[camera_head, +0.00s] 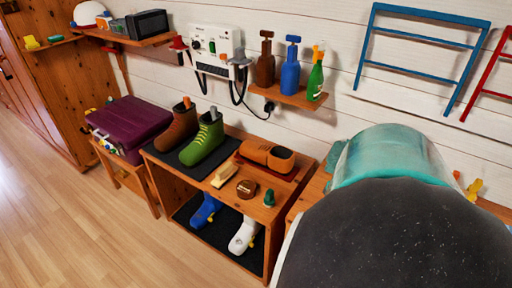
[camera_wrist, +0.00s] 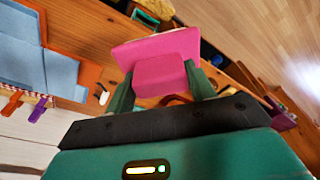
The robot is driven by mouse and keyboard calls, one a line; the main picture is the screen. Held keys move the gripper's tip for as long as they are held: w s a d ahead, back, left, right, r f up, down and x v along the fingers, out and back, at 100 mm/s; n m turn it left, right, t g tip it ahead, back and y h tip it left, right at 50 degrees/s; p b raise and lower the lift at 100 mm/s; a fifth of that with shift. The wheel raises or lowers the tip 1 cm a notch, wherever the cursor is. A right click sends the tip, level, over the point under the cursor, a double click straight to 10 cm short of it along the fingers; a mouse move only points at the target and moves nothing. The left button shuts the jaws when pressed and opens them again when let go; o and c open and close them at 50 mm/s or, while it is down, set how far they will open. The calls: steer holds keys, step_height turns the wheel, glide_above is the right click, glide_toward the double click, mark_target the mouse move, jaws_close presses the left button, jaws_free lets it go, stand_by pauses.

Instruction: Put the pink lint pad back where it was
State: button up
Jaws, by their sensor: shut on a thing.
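The pink lint pad (camera_wrist: 158,52) shows in the wrist view, a flat pink plate with a thicker block. My gripper (camera_wrist: 161,82) has its two green fingers on either side of the block and is shut on it. The pad is held over a wooden surface (camera_wrist: 93,44); the height of the gap is unclear. In the head view my arm fills the lower right, and both the pad and my fingertips are hidden.
A purple case (camera_head: 130,124) stands left. A wall shelf (camera_head: 289,95) carries bottles. Blue-grey panels with an orange edge (camera_wrist: 88,77) lie left in the wrist view. The floor (camera_head: 60,210) is clear.

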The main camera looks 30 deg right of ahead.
steer(key=shift+w+d+f, duration=1.3)
steer(key=shift+w+f, duration=0.35)
steer(key=shift+f, duration=0.4)
steer(key=shift+w+d+f, duration=1.35)
steer(key=shift+w+f, duration=0.3)
steer(key=shift+f, duration=0.4)
steer(key=shift+w+d+f, duration=1.3)
steer(key=shift+w+f, duration=0.35)
steer(key=shift+f, duration=0.4)
steer(key=shift+f, duration=0.15)
steer(key=o, duration=1)
steer(key=shift+o, duration=0.2)
step_height(320, 180, up, 12)
steer(key=s, duration=0.1)
steer(key=shift+s+a, duration=0.35)
steer(key=shift+s, duration=0.05)
